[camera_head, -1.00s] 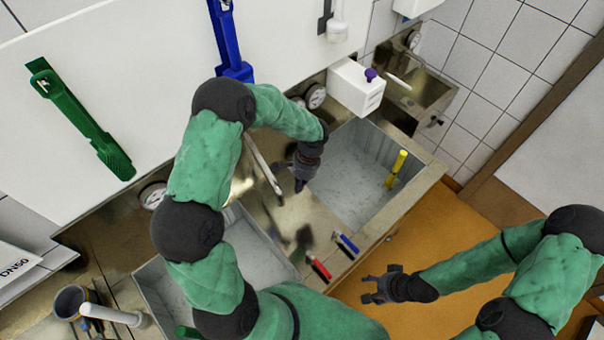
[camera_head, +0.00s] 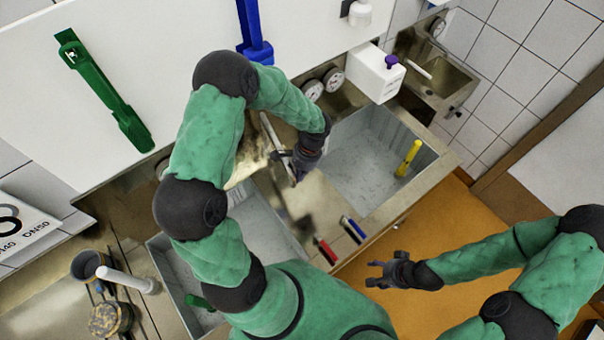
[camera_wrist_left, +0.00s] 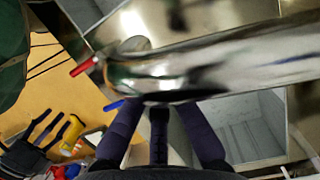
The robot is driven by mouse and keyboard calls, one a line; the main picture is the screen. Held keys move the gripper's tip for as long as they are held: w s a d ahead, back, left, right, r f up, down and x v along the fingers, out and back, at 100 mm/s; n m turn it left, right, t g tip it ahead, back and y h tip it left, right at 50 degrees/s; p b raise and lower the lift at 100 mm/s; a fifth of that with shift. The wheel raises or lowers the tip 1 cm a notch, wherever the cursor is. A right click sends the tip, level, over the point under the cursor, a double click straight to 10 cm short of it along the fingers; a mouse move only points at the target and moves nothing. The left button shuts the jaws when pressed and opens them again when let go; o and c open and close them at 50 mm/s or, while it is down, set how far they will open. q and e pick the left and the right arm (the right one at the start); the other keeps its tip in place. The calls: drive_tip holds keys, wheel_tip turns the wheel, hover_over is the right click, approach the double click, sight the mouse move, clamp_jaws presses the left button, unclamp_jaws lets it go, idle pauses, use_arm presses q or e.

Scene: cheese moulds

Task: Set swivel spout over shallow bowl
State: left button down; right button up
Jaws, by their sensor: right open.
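The swivel spout (camera_head: 270,130) is a slim metal tube slanting over the steel strip between the two basins. In the left wrist view it is a large shiny tube (camera_wrist_left: 230,60) across the picture. My left gripper (camera_head: 290,165) is at the spout's lower end. In the wrist view its dark fingers reach up to the tube, which hides their tips, so its closure cannot be told. Two grey basins show, the left one (camera_head: 265,225) partly behind my arm and the right one (camera_head: 365,150); which is the shallow bowl is unclear. My right gripper (camera_head: 378,274) is open and empty above the orange floor.
Red (camera_head: 325,251) and blue (camera_head: 353,228) handles lie on the front rim. A yellow-handled tool (camera_head: 408,158) stands in the right basin. A white box (camera_head: 375,73) with a purple knob, and gauges (camera_head: 333,80), are behind. A white wall panel (camera_head: 160,60) rises at the back.

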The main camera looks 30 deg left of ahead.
use_arm(q)
drive_tip(key=s+a+m+t+y+b, duration=0.1)
drive_tip(key=s+a+m+b, duration=0.1)
drive_tip(key=s+a+m, duration=0.5)
drive_tip(key=shift+s+a+b, duration=0.3)
drive_tip(key=shift+s+a, duration=2.05)
drive_tip(key=shift+a, duration=0.25)
use_arm(e)
drive_tip(key=shift+f, duration=1.35)
use_arm(q)
drive_tip(key=w+d+r, duration=0.3)
drive_tip(key=d+r, duration=0.2)
drive_tip(key=r, duration=0.4)
drive_tip(key=shift+w+d, duration=0.15)
drive_tip(key=shift+d, duration=0.15)
use_arm(e)
drive_tip(key=shift+s+d+f, duration=0.1)
drive_tip(key=shift+d+f, duration=0.05)
drive_tip(key=shift+d, duration=0.3)
drive_tip(key=shift+s+d+f, duration=0.1)
drive_tip(key=shift+d, duration=0.35)
